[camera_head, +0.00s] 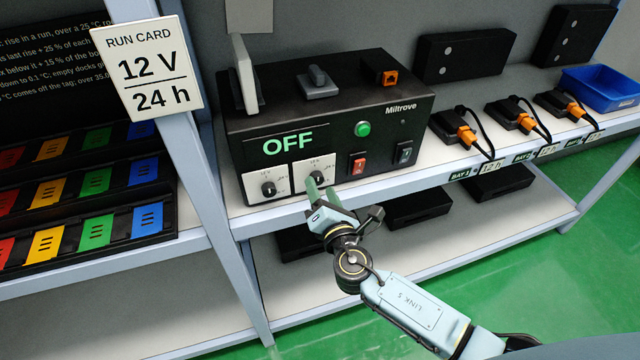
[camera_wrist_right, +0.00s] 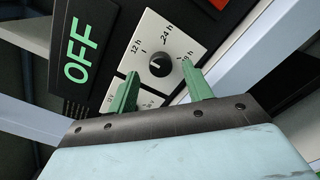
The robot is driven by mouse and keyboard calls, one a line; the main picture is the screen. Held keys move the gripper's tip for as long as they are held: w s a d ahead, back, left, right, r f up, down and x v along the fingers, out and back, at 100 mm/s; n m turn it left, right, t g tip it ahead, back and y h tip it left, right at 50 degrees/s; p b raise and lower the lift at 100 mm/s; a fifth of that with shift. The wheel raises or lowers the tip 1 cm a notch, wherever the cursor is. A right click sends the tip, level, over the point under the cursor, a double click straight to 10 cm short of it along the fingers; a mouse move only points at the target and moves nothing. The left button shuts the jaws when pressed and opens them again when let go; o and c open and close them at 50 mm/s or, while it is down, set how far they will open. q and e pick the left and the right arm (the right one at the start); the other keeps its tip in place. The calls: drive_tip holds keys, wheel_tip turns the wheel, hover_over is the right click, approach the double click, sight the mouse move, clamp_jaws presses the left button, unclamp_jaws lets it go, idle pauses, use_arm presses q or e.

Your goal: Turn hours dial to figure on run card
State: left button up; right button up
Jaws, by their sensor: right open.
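The run card (camera_head: 150,67) reads 12 V over 24 h. The black Miltrove unit (camera_head: 330,120) shows a green OFF and has two white dial plates. The hours dial (camera_head: 317,178) is the right one. In the right wrist view its black knob (camera_wrist_right: 160,65) is ringed by 12 h, 24 h and a third, partly hidden hour mark; its pointer setting is too small to read surely. My right gripper (camera_head: 318,190) is open in front of this dial, its green fingers (camera_wrist_right: 160,70) either side of the knob in that view. Contact cannot be told. My left gripper is not in view.
The other dial (camera_head: 268,188) sits close on the left. A red switch (camera_head: 357,164) and green button (camera_head: 362,129) are to the right. A slanting shelf post (camera_head: 205,150) stands left of the unit. Bay docks with orange plugs (camera_head: 467,134) and a blue bin (camera_head: 603,88) lie farther right.

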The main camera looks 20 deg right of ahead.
drive_tip(key=shift+w, duration=1.05)
drive_tip(key=c, duration=1)
drive_tip(key=shift+o, duration=0.2)
